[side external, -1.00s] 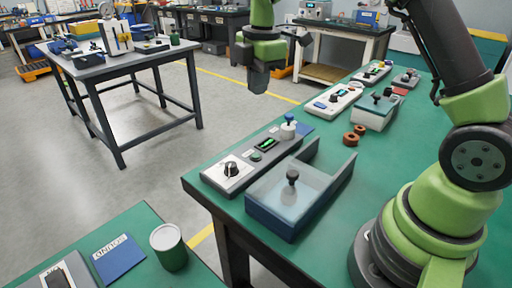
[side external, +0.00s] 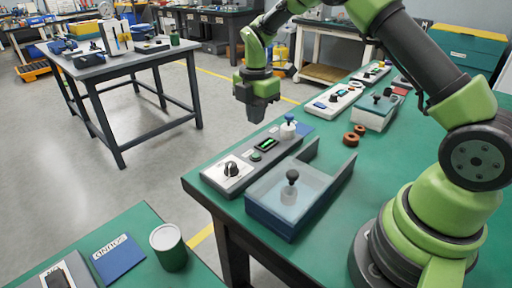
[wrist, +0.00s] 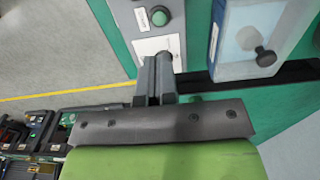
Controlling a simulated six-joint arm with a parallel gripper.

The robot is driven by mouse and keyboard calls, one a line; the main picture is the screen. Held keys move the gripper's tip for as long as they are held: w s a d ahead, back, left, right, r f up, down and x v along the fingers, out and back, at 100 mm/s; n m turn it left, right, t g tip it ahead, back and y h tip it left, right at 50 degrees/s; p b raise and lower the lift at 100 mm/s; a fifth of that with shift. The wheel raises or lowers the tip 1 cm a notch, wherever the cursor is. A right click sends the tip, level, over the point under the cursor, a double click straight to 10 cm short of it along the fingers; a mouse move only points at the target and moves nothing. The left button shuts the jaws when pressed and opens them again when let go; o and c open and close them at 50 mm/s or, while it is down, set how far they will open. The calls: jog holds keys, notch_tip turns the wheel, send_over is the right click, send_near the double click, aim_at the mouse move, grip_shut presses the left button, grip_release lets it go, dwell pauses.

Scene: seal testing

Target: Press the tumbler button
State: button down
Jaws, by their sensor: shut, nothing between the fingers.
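A long grey control panel (side external: 215,184) lies along the near left edge of the green table. It carries a black rotary knob (side external: 231,169) on a white label, a small green button (side external: 256,156) and a lit display (side external: 265,144). I cannot tell which control is called the tumbler. My gripper (side external: 257,119) is shut and empty, pointing down, above and apart from the panel. In the wrist view, the green button (wrist: 160,17) shows beyond my gripper (wrist: 157,62), whose fingers cover the knob's area on the white label.
A blue box with a clear lid and black knob (side external: 292,178) sits beside the panel; its lid shows in the wrist view (wrist: 255,35). Two brown rings (side external: 351,139), another panel (side external: 333,97) and a lidded box (side external: 375,112) lie farther back.

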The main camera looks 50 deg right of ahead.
aim_at(256, 155)
notch_tip(256, 155, down, 10)
jog(key=shift+r, duration=0.15)
dwell(0.4)
jog(key=shift+f, duration=0.9)
notch_tip(256, 155, up, 15)
jog(key=shift+w, duration=0.2)
jog(key=shift+f, duration=0.1)
